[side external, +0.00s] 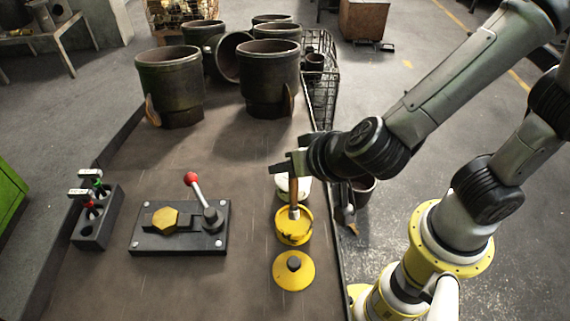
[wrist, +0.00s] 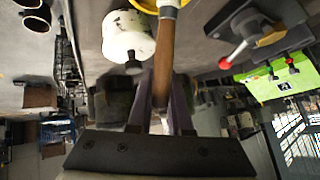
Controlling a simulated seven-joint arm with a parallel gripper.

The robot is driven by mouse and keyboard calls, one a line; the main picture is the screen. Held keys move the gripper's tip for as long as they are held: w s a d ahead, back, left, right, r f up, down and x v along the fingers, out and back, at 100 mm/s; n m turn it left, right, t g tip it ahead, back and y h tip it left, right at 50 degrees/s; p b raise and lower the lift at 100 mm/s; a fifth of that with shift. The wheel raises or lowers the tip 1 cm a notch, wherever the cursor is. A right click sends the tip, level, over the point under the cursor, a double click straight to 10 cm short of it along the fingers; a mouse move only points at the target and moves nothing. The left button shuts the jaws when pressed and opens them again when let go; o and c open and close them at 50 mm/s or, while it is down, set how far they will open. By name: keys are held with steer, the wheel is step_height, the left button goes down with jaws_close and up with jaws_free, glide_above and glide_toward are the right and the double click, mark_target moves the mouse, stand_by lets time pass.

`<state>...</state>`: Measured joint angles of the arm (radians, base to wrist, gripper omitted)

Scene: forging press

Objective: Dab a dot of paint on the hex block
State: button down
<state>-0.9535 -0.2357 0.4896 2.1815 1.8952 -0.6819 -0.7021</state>
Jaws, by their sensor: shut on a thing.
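The gold hex block (side external: 165,218) lies on a black base plate (side external: 205,241), left of the paint cans. It also shows at the upper right of the wrist view (wrist: 272,38). My gripper (side external: 290,168) is shut on a brush with a wooden handle (side external: 294,194). The handle runs up the middle of the wrist view (wrist: 164,62). The brush stands roughly upright with its lower end in the open yellow paint can (side external: 293,239); its tip is hidden inside. The yellow lid (side external: 293,272) with a black knob lies in front of the can.
A lever with a red ball (side external: 191,179) rises from the base plate between brush and hex block. A white can (wrist: 124,34) stands behind the yellow one. A black tool holder (side external: 97,222) is at left. Large dark pots (side external: 171,84) stand at the back.

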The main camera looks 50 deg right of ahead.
steer(key=shift+f, duration=0.75)
stand_by(1.5)
step_height(320, 180, up, 7)
stand_by(0.9)
steer(key=shift+r, duration=0.1)
stand_by(0.3)
steer(key=w+d+f+m+h, duration=0.1)
steer(key=w+d+f, duration=0.2)
steer(key=w+d, duration=0.5)
steer(key=w+d+f+m, duration=0.1)
steer(key=w+d+f, duration=0.2)
steer(key=w+d, duration=0.5)
steer(key=shift+d+f+h, duration=0.4)
steer(key=shift+d, duration=0.8)
steer(key=shift+w, duration=0.1)
